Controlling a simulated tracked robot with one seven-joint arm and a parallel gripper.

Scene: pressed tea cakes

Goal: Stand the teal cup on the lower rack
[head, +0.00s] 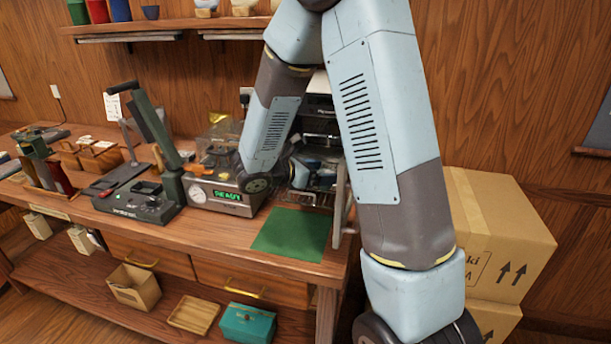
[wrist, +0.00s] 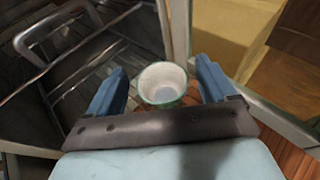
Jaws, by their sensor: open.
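The teal cup (wrist: 162,86) is upright in the wrist view, its pale inside facing the camera and a teal edge showing. It stands between the two blue fingers of my gripper (wrist: 161,68), with a visible gap on each side. My gripper is open; in the head view (head: 312,176) it is in the mouth of the metal cabinet (head: 322,108). Wire racks (wrist: 75,78) show left of the cup in the wrist view. The cup's base is partly hidden by my gripper, and I cannot tell which surface bears it. I cannot make out the cup in the head view.
The cabinet's door (head: 342,205) stands open on the right. A green mat (head: 292,234) lies bare on the bench in front. A machine with a READY display (head: 226,196) stands to the left. Cardboard boxes (head: 500,235) are stacked at the right.

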